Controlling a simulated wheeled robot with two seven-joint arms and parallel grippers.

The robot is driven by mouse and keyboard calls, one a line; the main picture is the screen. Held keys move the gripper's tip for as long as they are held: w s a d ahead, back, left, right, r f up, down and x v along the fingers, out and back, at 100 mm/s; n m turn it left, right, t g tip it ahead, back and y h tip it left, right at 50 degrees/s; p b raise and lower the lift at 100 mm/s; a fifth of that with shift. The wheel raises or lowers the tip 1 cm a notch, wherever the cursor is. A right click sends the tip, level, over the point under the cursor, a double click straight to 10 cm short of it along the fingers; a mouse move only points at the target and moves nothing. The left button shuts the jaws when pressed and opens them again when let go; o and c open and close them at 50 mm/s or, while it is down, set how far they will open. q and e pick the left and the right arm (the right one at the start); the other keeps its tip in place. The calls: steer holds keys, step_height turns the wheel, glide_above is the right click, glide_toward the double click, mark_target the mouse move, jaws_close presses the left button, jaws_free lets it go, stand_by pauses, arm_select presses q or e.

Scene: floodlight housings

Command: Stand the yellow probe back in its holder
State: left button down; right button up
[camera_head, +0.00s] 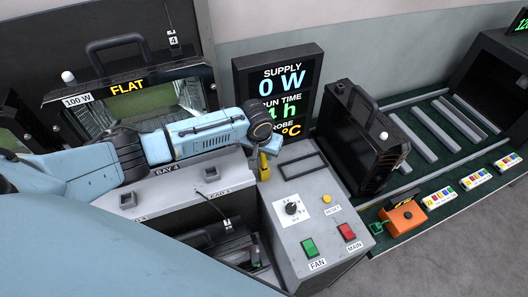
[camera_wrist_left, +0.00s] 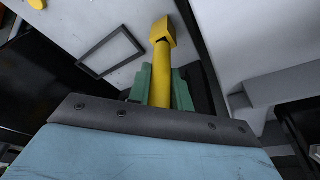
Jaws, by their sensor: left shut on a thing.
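The yellow probe (camera_head: 264,168) shows in the head view just below my left gripper (camera_head: 266,148), at the back left corner of the grey control box. In the left wrist view the probe (camera_wrist_left: 161,72) is a yellow rod with a square block at its far end. The green fingers of my left gripper (camera_wrist_left: 157,88) are shut around the rod. The block looks close to the grey box top, but I cannot tell whether it touches. I cannot make out the holder clearly. My right gripper is not in view.
The control box (camera_head: 285,215) carries a knob (camera_head: 291,208), green and red switches and a black rectangular outline. A display (camera_head: 280,85) stands behind it. A dark floodlight housing (camera_head: 355,140) stands to the right, and a lit floodlight (camera_head: 135,100) is at left behind my arm.

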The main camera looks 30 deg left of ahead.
arm_select(q)
steer(key=shift+f, duration=0.15)
steer(key=c, duration=1.2)
jaws_free()
steer(key=v, duration=1.3)
steer(key=shift+s, duration=0.1)
